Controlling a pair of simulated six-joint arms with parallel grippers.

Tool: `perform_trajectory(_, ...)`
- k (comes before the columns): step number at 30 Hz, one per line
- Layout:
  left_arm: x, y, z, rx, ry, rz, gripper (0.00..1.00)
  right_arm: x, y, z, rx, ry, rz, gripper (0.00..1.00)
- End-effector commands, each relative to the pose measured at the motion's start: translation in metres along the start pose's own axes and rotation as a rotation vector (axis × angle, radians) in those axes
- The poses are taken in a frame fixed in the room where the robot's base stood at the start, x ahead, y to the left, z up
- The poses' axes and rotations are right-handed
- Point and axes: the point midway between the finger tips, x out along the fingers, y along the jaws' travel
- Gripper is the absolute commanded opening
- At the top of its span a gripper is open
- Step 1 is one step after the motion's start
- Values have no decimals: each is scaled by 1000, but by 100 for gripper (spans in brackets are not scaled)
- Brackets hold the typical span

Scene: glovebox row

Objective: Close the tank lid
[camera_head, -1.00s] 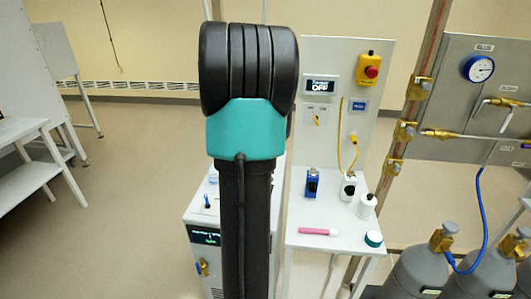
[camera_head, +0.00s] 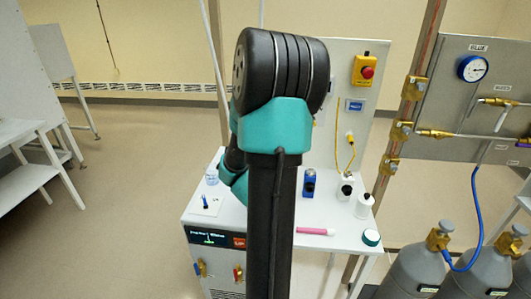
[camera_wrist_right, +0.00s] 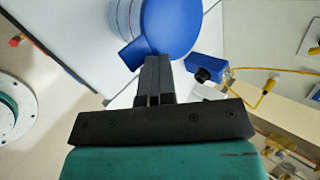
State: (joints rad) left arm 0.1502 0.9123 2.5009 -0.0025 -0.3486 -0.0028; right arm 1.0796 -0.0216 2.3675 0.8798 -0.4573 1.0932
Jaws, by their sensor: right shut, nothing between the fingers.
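A round blue lid (camera_wrist_right: 176,22) with a short tab (camera_wrist_right: 131,56) at its lower left fills the top middle of the right wrist view. My right gripper (camera_wrist_right: 157,62) is shut and empty, with its fingertips overlapping the lid's lower edge beside the tab. I cannot tell whether they touch it, or how far the lid is tilted. In the head view my arm hides the lid and the right gripper. The white-topped cabinet (camera_head: 232,214) with a dark display stands behind that arm. My left gripper is in neither view.
A blue box with a black knob (camera_wrist_right: 205,65) is right of the fingers. Gas cylinders (camera_head: 418,272) stand at right.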

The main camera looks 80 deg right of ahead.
Motion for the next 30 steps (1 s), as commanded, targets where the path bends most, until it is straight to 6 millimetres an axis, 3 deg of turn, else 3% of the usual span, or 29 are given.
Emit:
perform_trajectory(1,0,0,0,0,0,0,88,1,10,-2,-3,4,27,0)
perform_trajectory(5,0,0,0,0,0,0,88,1,10,-2,-3,4,27,0)
perform_trajectory(30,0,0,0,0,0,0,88,-11,-6,1,-1,2,15,0)
